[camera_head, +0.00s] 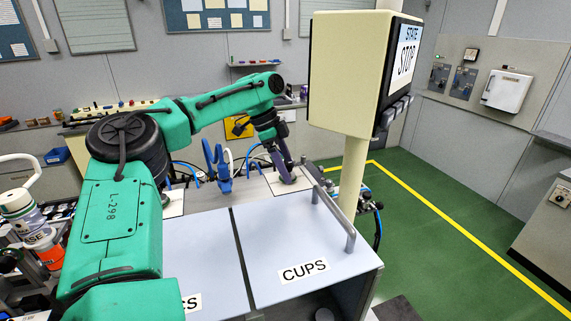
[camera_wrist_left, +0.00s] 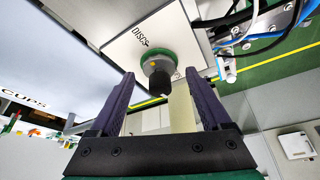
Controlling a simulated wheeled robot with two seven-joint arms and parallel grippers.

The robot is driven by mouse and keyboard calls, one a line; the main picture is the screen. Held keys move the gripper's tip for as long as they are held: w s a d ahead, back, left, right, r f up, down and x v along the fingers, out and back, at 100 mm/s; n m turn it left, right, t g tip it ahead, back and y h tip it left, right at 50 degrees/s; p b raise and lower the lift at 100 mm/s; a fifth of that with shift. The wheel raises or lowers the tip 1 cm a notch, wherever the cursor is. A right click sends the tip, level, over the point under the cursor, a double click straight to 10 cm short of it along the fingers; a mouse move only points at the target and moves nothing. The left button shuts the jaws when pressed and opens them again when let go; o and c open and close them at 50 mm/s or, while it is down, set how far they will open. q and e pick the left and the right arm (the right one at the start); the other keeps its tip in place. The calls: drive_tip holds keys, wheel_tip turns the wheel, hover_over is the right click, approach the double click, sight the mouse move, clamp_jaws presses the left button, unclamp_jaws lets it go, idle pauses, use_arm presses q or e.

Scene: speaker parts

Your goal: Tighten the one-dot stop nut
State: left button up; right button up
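In the left wrist view a round grey nut (camera_wrist_left: 157,65) with a small yellow dot sits on a green round base (camera_wrist_left: 155,54) on a pale plate labelled "DISCS". A dark cylindrical end (camera_wrist_left: 160,83) sticks out from it toward my gripper. My left gripper (camera_wrist_left: 160,74) is open, with one purple finger on each side of the nut's line and visible gaps to both. I cannot tell how far the fingertips are from it in depth. In the head view the left gripper (camera_head: 284,172) points down at a pale plate (camera_head: 292,186) on the bench's far side; its fingers hide the nut there. My right gripper is not in view.
A cream post with a "STOP" display box (camera_head: 345,75) stands just right of the gripper. Blue clamps (camera_head: 218,165) and hoses lie left of the gripper. Green floor is clear at right.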

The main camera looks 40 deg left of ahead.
use_arm(q)
drive_tip(key=v, duration=1.4)
drive_tip(key=shift+r, duration=0.15)
drive_tip(key=shift+s, duration=0.15)
idle(0.5)
